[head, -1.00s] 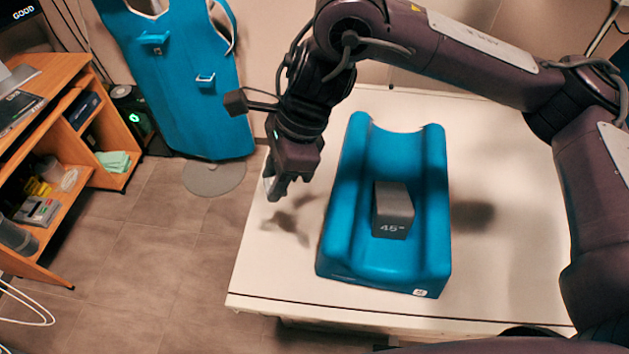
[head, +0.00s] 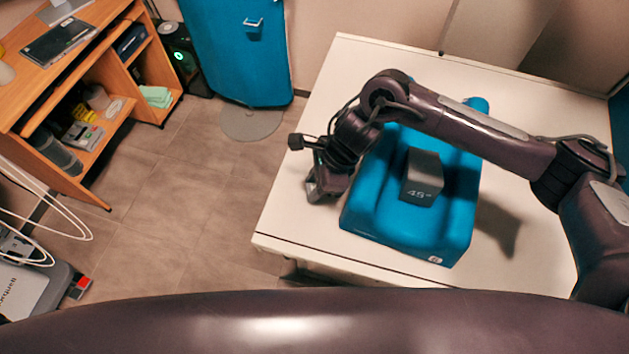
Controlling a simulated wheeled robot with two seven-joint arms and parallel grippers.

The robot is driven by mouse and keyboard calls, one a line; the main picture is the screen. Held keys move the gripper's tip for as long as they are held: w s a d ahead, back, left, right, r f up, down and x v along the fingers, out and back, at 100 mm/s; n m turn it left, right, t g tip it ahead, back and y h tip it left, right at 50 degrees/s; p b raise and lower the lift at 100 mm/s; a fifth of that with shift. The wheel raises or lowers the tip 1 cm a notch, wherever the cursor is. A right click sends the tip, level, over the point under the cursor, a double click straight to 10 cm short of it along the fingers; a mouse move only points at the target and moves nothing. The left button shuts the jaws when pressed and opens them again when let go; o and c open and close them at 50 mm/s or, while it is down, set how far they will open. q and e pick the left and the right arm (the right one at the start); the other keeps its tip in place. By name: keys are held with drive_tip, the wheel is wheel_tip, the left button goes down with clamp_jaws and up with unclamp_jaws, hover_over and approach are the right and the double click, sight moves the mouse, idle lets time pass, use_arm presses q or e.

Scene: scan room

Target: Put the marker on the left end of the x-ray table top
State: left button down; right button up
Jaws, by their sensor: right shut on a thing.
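The x-ray table top (head: 283,222) is a white slab whose left end shows bare beside the blue cradle. My right gripper (head: 313,193) points down over this left end, close to the table surface and left of the cradle. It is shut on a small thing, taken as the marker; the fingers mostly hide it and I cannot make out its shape. I cannot tell whether it touches the table. My left gripper is not in view.
A blue cradle (head: 362,205) stands on the table with a dark grey 45-degree wedge (head: 422,178) in it. A wooden shelf desk (head: 75,168) stands at the left. Grey floor lies between desk and table.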

drive_tip(key=shift+f, duration=0.25)
drive_tip(key=o, duration=1)
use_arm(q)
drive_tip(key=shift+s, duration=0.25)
use_arm(e)
drive_tip(key=shift+w+d+r+b, duration=0.1)
drive_tip(key=shift+d+r+b, duration=0.15)
drive_tip(key=shift+r, duration=0.3)
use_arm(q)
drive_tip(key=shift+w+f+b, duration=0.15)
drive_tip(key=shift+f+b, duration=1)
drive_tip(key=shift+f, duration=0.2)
use_arm(e)
drive_tip(key=shift+v, duration=5.45)
drive_tip(key=shift+f, duration=0.1)
